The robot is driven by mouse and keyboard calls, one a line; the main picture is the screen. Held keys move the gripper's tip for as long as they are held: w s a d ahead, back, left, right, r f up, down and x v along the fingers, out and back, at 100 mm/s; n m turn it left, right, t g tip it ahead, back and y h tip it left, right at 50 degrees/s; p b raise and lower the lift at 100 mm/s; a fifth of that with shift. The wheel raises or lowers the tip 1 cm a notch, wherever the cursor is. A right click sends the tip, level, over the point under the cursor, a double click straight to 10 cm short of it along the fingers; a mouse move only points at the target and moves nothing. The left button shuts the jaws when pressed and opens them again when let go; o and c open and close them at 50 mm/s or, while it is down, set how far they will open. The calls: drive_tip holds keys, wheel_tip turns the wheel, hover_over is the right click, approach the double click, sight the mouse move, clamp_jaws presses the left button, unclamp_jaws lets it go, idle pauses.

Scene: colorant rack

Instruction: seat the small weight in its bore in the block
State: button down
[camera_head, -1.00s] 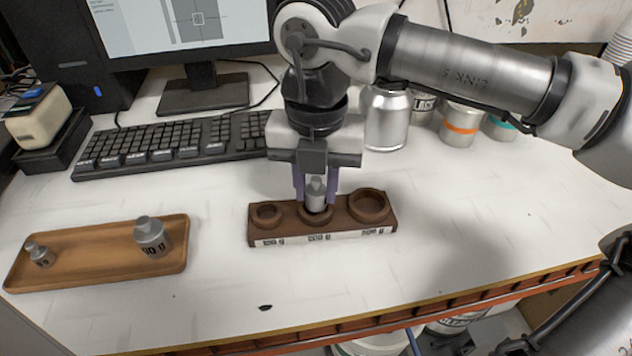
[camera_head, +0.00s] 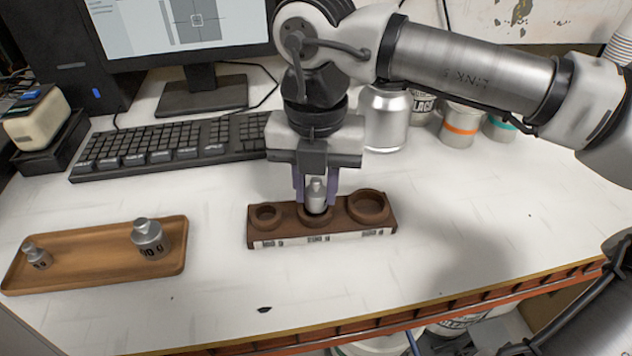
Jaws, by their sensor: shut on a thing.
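The brown block (camera_head: 288,224) sits on the white table with three round bores in a row, small at left, medium in the middle, large at right. A pale label strip runs along its front. My gripper (camera_head: 316,197) points down over the middle bore, shut on a grey metal weight (camera_head: 316,196). The weight is upright, its lower part at or in the middle bore; I cannot tell how deep. The left and right bores are empty. On the wooden tray (camera_head: 95,279) at left lie a small weight (camera_head: 36,257), tilted, and a large weight (camera_head: 148,240).
A black keyboard (camera_head: 170,147) lies behind the block, with a monitor stand (camera_head: 203,95) behind it. A silver can (camera_head: 386,118) and paint tins (camera_head: 460,124) stand behind at right.

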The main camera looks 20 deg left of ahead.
drive_tip(key=shift+f+b, duration=0.8)
drive_tip(key=shift+f, duration=0.1)
drive_tip(key=shift+r, duration=0.2)
drive_tip(key=shift+r+p, duration=0.6)
drive_tip(key=shift+r, duration=0.15)
drive_tip(key=shift+a, duration=0.1)
drive_tip(key=shift+f+b, duration=0.2)
drive_tip(key=shift+b, duration=0.15)
idle(0.4)
drive_tip(key=shift+f+b, duration=0.3)
drive_tip(key=shift+f, duration=0.05)
drive_tip(key=shift+f, duration=0.3)
drive_tip(key=shift+r, duration=0.15)
